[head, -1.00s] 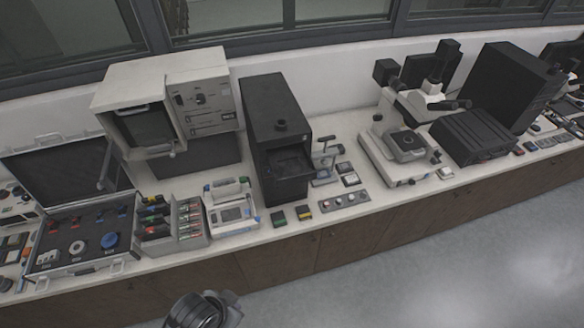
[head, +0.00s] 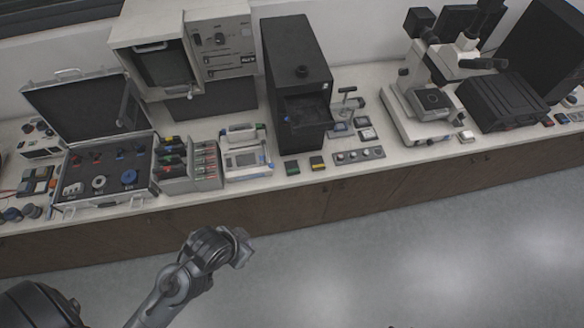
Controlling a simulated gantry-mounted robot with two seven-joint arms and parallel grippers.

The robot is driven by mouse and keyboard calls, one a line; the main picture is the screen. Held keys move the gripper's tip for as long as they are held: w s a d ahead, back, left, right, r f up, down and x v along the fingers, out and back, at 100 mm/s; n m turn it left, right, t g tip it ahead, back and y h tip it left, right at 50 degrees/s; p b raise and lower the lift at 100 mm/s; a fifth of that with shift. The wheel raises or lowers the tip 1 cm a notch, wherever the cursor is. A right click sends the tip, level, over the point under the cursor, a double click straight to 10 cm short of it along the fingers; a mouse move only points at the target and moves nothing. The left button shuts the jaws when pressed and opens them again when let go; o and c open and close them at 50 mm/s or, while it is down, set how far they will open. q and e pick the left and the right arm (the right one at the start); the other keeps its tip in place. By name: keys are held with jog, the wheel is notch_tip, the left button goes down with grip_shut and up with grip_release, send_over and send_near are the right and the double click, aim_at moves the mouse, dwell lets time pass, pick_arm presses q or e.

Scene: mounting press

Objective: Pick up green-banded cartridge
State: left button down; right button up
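Several black cartridges with small coloured marks lie stacked in the left part of a grey rack (head: 207,186) on the bench. One mark looks green, on the cartridge (head: 172,150) near the back of the stack; the bands are too small to read surely. My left arm reaches in from the lower left, and its dark end (head: 240,248) is over the floor in front of the bench, well short of the rack. Whether its fingers are open or shut does not show. My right gripper is not in view.
An open case (head: 140,194) with knobs stands left of the rack. A white device (head: 248,172) and a tall black machine (head: 296,60) stand to its right. A microscope (head: 432,100) is farther right. The floor before the bench is clear.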

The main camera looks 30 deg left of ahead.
pick_arm(q)
jog(key=shift+c, duration=0.6)
grip_release()
